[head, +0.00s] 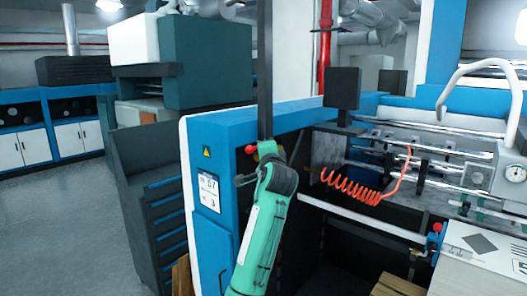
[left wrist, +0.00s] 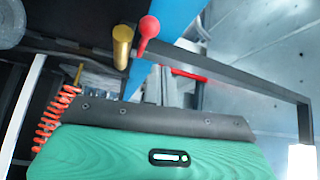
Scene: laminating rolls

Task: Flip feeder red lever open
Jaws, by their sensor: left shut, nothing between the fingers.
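The red lever (head: 240,181) shows in the head view as a red ball knob on a short red rod, at the left of my arm's end, in front of the blue machine side panel. In the left wrist view, its red ball (left wrist: 147,27) and rod stand beyond the hand's dark edge, beside a brass cylinder (left wrist: 123,42). My left gripper (head: 282,178) is at the top of the green arm, close to the lever. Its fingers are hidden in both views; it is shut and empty. Whether it touches the lever cannot be told. My right gripper is not in view.
A dark upright post (head: 265,75) rises just behind my arm's end. An orange coiled hose (head: 350,187) hangs at the right, by metal rails. A dark slatted cabinet (head: 150,190) stands left of the blue panel (head: 225,130). Open floor (head: 50,220) lies further left.

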